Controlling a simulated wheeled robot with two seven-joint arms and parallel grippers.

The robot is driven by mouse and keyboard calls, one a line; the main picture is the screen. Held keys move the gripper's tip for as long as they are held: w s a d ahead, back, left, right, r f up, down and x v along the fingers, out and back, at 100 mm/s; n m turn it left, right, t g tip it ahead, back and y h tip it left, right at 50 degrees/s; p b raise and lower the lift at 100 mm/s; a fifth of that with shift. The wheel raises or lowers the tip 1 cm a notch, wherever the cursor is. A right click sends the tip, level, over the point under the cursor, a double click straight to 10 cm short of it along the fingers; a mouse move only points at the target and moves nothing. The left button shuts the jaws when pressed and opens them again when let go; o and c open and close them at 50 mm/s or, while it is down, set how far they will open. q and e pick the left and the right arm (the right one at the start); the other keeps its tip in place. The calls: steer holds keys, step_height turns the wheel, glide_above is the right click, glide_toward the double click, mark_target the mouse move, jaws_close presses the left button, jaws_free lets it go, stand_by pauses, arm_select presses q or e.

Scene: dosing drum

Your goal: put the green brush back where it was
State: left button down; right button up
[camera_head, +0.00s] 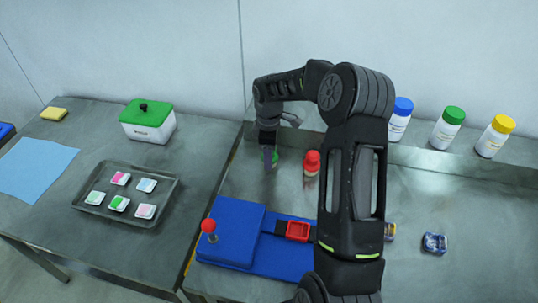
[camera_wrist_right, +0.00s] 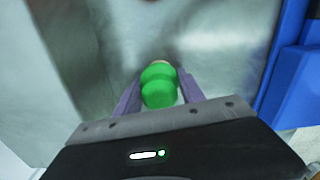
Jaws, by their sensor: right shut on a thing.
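The green brush (camera_wrist_right: 158,85) is between the fingers of my right gripper (camera_wrist_right: 160,98), which is shut on it. My left gripper is not in view.
A blue device (camera_head: 236,235) with a red-knobbed lever is in front. Capped white bottles (camera_head: 447,128) stand on the back ledge. The left table holds a tray (camera_head: 150,168) and a green-lidded box (camera_head: 148,125).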

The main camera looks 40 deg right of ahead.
steer(key=o, duration=1.3)
steer(key=shift+f, duration=0.1)
steer(key=shift+r+p, duration=0.35)
steer(key=shift+r, duration=0.05)
step_height(320, 180, up, 4)
steer(key=shift+f+p, duration=0.15)
steer(key=shift+p, duration=0.9)
step_height(320, 180, up, 8)
steer(key=shift+f, duration=0.1)
